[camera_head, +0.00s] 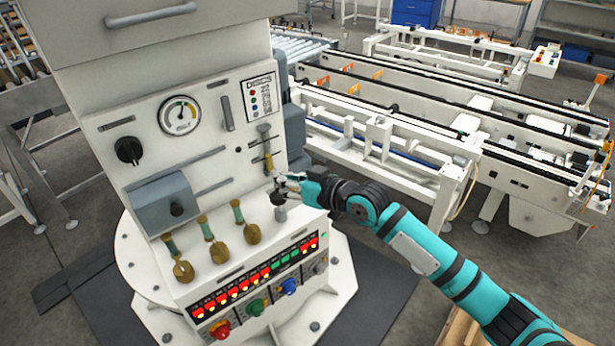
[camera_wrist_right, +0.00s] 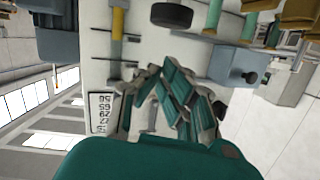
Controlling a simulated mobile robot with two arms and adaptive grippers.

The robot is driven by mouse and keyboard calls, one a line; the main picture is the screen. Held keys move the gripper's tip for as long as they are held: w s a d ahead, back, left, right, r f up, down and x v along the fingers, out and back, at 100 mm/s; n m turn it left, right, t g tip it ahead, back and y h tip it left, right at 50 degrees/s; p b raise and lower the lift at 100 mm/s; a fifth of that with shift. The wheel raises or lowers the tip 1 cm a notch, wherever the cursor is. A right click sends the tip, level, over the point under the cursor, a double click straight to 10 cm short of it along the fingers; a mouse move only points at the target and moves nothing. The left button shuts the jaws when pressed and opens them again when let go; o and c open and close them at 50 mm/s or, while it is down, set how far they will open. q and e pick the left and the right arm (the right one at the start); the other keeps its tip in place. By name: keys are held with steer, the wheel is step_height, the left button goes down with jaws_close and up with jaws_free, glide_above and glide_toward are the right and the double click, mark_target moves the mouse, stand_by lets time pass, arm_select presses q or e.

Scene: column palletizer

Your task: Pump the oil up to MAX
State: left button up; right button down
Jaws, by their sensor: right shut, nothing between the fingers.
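A narrow vertical sight tube (camera_head: 268,161) on the right of the machine's front panel shows yellow in its lower part; MIN and MAX marks are too small to read. It also shows in the wrist view (camera_wrist_right: 117,22), upside down. A black round knob (camera_head: 278,198) on a grey post, seemingly the pump, stands on the ledge below the tube; it also shows at the top of the wrist view (camera_wrist_right: 172,14). My right gripper (camera_head: 279,182) is shut and empty, close above the knob; contact cannot be told. In the wrist view its fingers (camera_wrist_right: 165,72) are together. My left gripper is out of view.
Three brass-ended levers (camera_head: 213,243) with green necks stand left of the knob. A grey box (camera_head: 163,203) juts out behind them. A sloped panel with lit buttons (camera_head: 255,281) lies below. A pressure gauge (camera_head: 180,115) is on the panel. Conveyors (camera_head: 390,125) stand behind right.

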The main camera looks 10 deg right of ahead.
steer(key=b+v, duration=0.2)
steer(key=v, duration=0.8)
steer(key=shift+s+a+b, duration=0.2)
steer(key=shift+s+b, duration=0.05)
steer(key=shift+b, duration=0.05)
steer(key=shift+f, duration=0.1)
